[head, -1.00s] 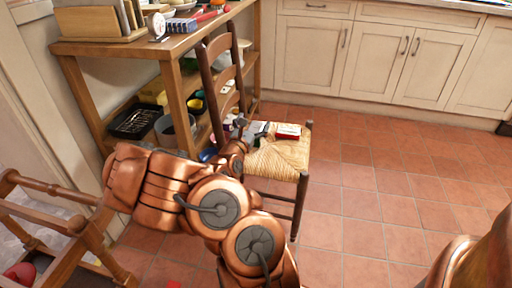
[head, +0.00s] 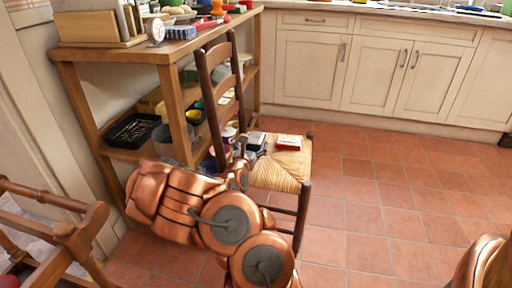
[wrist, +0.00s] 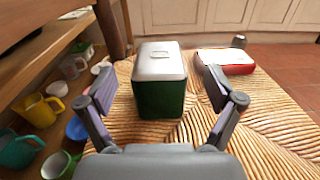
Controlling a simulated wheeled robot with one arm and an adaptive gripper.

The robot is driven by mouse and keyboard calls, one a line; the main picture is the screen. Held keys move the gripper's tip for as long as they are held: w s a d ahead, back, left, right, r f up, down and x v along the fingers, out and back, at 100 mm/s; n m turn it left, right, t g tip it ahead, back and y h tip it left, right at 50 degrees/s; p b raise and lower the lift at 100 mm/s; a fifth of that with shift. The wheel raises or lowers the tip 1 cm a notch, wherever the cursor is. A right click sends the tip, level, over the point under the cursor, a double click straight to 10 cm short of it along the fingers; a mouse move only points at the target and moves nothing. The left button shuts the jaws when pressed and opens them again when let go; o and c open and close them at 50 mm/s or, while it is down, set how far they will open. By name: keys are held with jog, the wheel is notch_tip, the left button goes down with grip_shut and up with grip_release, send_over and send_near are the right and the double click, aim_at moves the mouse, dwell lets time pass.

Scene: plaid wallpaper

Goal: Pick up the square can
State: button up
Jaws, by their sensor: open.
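A dark green square can (wrist: 160,98) with a silver lid stands upright on the woven seat of a wooden chair, in the middle of the wrist view. My gripper (wrist: 157,90) is open, with one finger on the left of the can and one on the right. Gaps show between the fingers and the can's sides. In the head view, my gripper (head: 242,160) is small over the chair seat (head: 285,172), and the arm partly hides that area.
A red and white tin (wrist: 226,62) lies behind the can to the right. The chair back (head: 222,92) rises left of the seat. A wooden shelf unit (head: 170,60) with cups and bowls stands at the left. Tiled floor (head: 390,200) is clear at the right.

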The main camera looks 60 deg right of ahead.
aim_at(255, 138)
jog(key=shift+b+x, duration=0.95)
jog(key=shift+x, duration=1.05)
jog(key=shift+w, duration=0.1)
jog(key=shift+c, duration=0.2)
jog(key=shift+a, duration=0.1)
jog(key=c, duration=1.5)
